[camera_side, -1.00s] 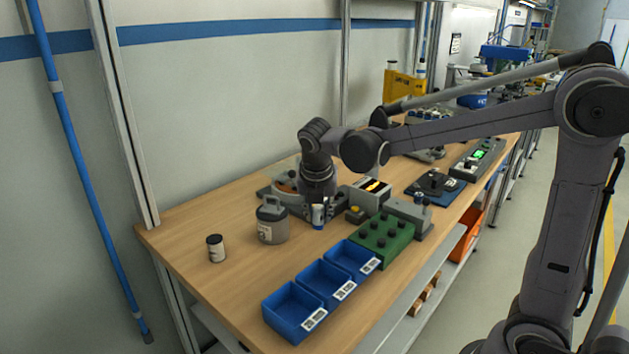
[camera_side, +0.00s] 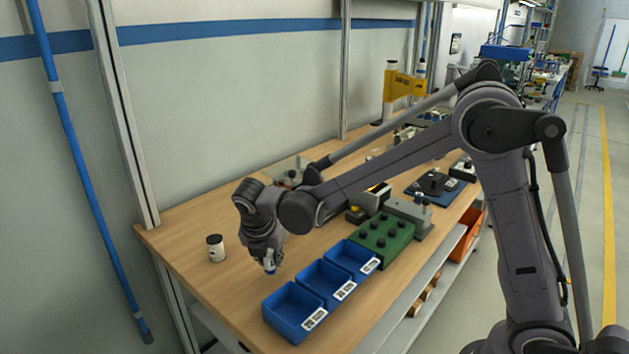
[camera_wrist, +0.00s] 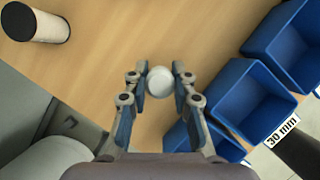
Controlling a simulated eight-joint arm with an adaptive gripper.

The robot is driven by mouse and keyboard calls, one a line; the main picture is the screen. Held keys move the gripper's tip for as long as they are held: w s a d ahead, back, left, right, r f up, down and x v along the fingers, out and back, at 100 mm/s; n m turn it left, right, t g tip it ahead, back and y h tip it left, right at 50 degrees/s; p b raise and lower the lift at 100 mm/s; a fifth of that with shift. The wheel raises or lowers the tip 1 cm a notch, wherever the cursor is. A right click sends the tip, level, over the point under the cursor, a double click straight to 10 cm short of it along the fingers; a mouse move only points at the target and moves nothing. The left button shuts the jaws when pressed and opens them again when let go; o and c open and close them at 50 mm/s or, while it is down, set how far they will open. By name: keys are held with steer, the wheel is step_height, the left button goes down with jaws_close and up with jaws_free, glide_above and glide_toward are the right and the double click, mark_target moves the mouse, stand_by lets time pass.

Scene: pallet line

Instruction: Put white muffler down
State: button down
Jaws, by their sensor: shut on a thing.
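In the wrist view the muffler (camera_wrist: 160,79) shows as a round white end between the two fingers of my gripper (camera_wrist: 159,92). My gripper points down over the wooden table, left of the blue bins. I cannot tell whether the muffler touches the table.
Three blue bins (camera_side: 267,307) with white labels stand in a row at the table's front edge. A white can with a black lid (camera_side: 216,249) stands to the left. A green block (camera_side: 388,236) stands beyond the bins. Bare wood (camera_side: 200,279) lies between can and bins.

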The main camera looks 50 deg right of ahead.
steer(key=shift+f, duration=1.2)
steer(key=shift+f, duration=0.1)
steer(key=c, duration=1.1)
jaws_free()
steer(key=v, duration=1.2)
steer(key=s+d+m+t+y, duration=0.2)
steer(key=s+d+m, duration=0.3)
steer(key=s+m, duration=0.3)
steer(key=s+d+m+t+y, duration=0.1)
steer(key=s+d+m, duration=0.4)
steer(key=m, duration=1.2)
steer(key=shift+s+f+t+y, duration=0.35)
steer(key=shift+s+t, duration=0.35)
steer(key=shift+s, duration=1.25)
